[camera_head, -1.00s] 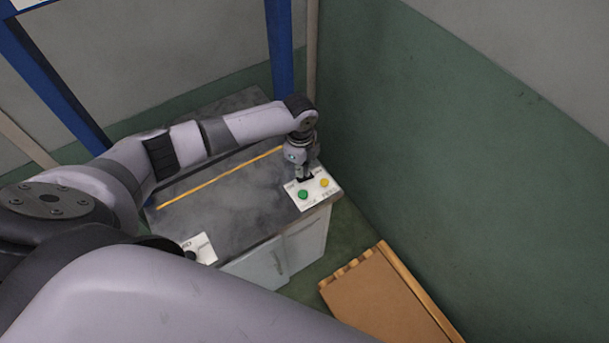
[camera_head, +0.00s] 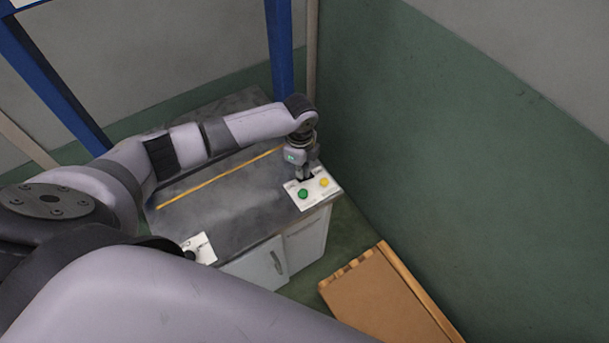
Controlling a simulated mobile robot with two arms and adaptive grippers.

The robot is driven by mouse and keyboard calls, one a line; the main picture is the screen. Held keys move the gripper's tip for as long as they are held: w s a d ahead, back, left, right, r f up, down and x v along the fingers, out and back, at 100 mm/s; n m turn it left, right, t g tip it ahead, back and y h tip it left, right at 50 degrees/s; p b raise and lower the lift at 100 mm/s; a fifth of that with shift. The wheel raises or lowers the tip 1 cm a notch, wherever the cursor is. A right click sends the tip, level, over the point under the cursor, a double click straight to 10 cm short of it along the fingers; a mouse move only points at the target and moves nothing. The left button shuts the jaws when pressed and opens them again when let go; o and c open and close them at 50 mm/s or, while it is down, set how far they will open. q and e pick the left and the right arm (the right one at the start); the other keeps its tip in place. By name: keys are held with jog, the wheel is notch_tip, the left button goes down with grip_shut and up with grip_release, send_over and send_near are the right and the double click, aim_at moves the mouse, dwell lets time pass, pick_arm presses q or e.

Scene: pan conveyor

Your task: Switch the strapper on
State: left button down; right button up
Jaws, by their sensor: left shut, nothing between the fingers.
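The strapper (camera_head: 225,203) is a low cabinet with a dark grey top, a yellow line across it and pale doors in front. A white control panel (camera_head: 308,203) sits at its right front corner. The panel carries a green button (camera_head: 303,194) and a yellow button (camera_head: 324,182). My left gripper (camera_head: 306,178) is shut and empty, pointing down over the back part of the panel, just behind the two buttons. It hides that part of the panel, and I cannot tell whether it touches. My right gripper is not in view.
A green and grey wall (camera_head: 450,150) stands close on the right. A wooden board or pallet (camera_head: 375,300) lies on the floor in front of it. Blue posts (camera_head: 280,50) rise behind the strapper. A second white plate (camera_head: 203,247) is at the cabinet's front left.

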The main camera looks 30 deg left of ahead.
pick_arm(q)
jog(key=shift+f+b, duration=0.5)
jog(key=shift+f, duration=0.5)
jog(key=shift+s+r, duration=0.1)
jog(key=shift+r, duration=0.05)
notch_tip(320, 180, up, 7)
jog(key=p, duration=0.7)
dwell(0.3)
dwell(0.4)
